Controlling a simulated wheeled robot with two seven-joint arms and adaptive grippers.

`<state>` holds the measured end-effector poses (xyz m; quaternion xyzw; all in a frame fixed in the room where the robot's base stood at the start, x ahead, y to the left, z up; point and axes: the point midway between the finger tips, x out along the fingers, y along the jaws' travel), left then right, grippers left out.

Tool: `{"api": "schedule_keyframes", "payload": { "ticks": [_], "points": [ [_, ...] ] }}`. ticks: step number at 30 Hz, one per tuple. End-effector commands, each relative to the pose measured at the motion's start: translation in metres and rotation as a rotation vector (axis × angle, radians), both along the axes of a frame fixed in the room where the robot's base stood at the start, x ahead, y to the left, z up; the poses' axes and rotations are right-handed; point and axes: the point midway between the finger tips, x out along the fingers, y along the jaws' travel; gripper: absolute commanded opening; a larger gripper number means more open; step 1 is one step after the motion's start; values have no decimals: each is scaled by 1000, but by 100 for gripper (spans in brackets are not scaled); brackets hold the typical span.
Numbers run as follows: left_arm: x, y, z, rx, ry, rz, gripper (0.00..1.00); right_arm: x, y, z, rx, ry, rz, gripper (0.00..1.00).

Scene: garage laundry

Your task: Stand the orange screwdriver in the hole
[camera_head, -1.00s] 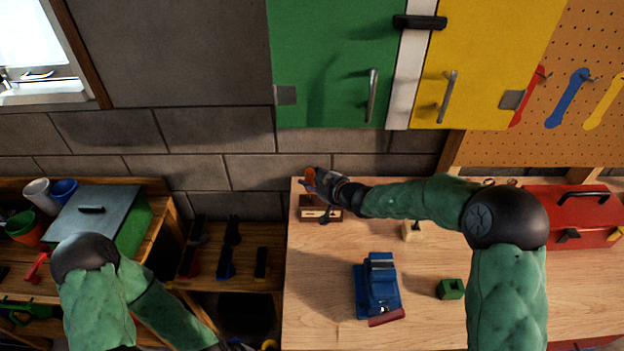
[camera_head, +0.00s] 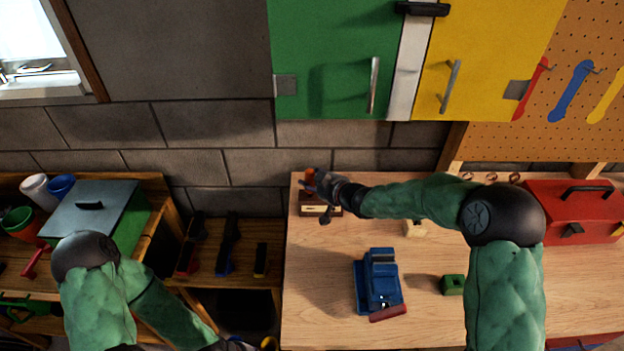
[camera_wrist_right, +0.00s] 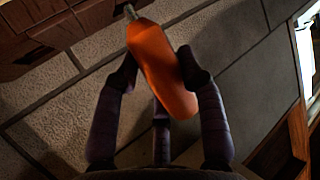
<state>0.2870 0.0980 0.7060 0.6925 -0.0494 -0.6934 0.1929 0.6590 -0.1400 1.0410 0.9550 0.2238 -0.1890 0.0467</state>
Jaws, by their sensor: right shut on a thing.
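The orange screwdriver (camera_head: 310,179) is in my right gripper (camera_head: 318,185), at the back left corner of the workbench. In the right wrist view its orange handle (camera_wrist_right: 160,65) lies between the fingers of my right gripper (camera_wrist_right: 158,68), tilted in the picture, with a short grey metal part at its upper end. A small brown wooden block (camera_head: 320,210) with a pale front stands just below the gripper in the head view. The hole and the screwdriver's tip cannot be made out. My left arm is at the lower left; its gripper is out of view.
A blue vise (camera_head: 378,284) and a green block (camera_head: 452,285) are on the workbench (camera_head: 320,290). A pale block (camera_head: 414,229) is partly hidden by my right arm. A red toolbox (camera_head: 572,212) stands at the right. Green and yellow cabinets hang above.

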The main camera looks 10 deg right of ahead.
Motion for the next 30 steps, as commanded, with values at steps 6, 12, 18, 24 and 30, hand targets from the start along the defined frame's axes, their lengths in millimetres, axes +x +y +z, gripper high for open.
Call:
{"api": "schedule_keyframes", "payload": {
  "ticks": [6,12,18,24,30],
  "points": [
    [0,0,-5,0,0,0,40,0,0,-6,0,0,0,6],
    [0,0,-8,0,0,0,40,0,0,-11,0,0,0,6],
    [0,0,-8,0,0,0,40,0,0,-11,0,0,0,6],
    [0,0,-8,0,0,0,40,0,0,-11,0,-1,0,67],
    [0,0,-8,0,0,0,40,0,0,-11,0,0,0,67]
  ]
}}
